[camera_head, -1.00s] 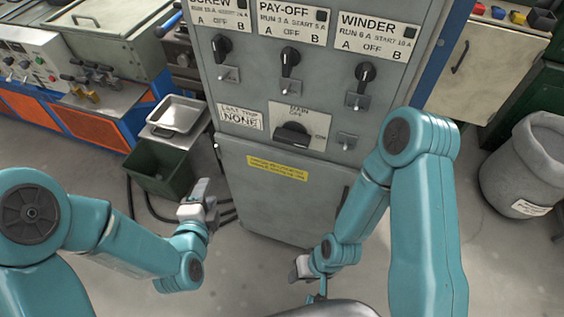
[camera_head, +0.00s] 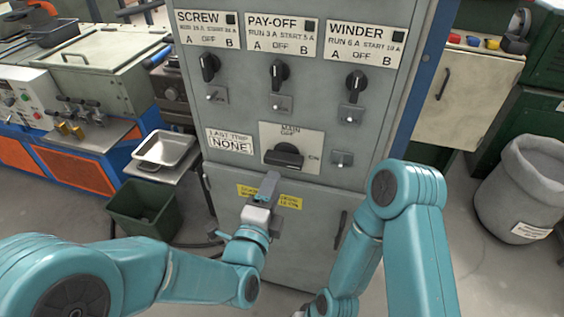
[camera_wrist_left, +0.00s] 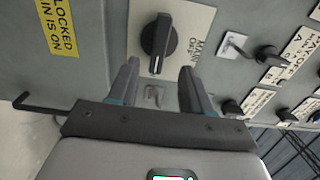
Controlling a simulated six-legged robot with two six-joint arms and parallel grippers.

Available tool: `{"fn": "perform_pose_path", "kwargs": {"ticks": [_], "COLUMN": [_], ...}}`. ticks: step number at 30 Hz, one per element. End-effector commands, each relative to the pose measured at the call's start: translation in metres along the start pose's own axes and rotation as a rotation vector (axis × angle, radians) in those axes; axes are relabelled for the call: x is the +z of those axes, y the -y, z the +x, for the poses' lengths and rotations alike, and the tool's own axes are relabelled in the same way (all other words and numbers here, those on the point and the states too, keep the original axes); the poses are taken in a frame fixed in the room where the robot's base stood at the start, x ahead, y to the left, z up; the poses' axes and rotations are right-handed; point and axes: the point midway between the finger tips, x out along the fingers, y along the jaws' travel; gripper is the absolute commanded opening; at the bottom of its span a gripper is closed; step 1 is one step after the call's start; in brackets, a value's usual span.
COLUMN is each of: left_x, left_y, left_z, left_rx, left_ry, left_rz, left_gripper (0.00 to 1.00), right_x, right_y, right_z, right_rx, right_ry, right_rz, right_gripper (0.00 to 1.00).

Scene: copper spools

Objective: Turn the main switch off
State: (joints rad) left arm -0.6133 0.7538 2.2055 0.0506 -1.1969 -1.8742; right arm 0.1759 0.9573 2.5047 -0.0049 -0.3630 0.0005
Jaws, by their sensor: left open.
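The main switch (camera_head: 285,155) is a black rotary knob on a pale plate marked MAIN, OFF and ON, on the grey cabinet. In the head view its handle lies nearly level, toward the ON mark. My left gripper (camera_head: 272,186) is just below the knob, in front of the yellow label. In the left wrist view the knob (camera_wrist_left: 158,42) stands just beyond the two spread fingertips of my left gripper (camera_wrist_left: 160,75), roughly centred between them, and no contact shows. My right gripper (camera_head: 318,304) is low at the bottom edge; its fingers are not clear.
A green bin (camera_head: 146,208) stands left, a grey barrel (camera_head: 525,190) right.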

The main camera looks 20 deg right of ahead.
Motion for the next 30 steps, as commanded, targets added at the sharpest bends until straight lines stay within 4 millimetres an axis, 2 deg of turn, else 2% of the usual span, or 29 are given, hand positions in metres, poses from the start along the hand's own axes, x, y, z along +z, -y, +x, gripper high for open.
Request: {"fn": "perform_pose_path", "kwargs": {"ticks": [1,6,12,16,24,28,29,30], "left_x": [0.000,0.000,0.000,0.000,0.000,0.000,0.000,0.000], "left_y": [0.001,0.001,0.000,0.000,-0.001,-0.001,-0.001,-0.001], "left_z": [0.013,0.049,0.075,0.082,0.083,0.083,0.083,0.083], "left_rx": [-0.001,-0.001,0.000,0.000,0.001,0.001,0.001,0.001], "left_ry": [0.001,0.000,0.000,0.000,-0.001,-0.001,-0.001,-0.001], "left_rz": [0.000,0.001,0.001,0.001,0.001,0.001,0.001,0.001], "left_gripper": [0.49,0.49,0.49,0.49,0.49,0.07,0.00,0.00], "right_x": [0.000,0.000,0.000,0.000,0.000,0.000,0.000,0.000], "right_y": [0.001,0.003,0.004,0.004,0.004,0.004,0.004,0.004], "right_z": [-0.004,-0.008,-0.011,-0.011,-0.011,-0.011,-0.011,-0.011], "right_rx": [0.000,0.000,0.000,0.000,0.000,0.000,0.000,0.000], "right_ry": [0.000,0.000,0.000,0.000,0.000,0.000,0.000,0.000], "right_rz": [0.000,0.000,0.000,0.000,0.000,0.000,0.000,0.000], "right_gripper": [0.43,0.43,0.43,0.43,0.43,0.43,0.43,0.43]}}
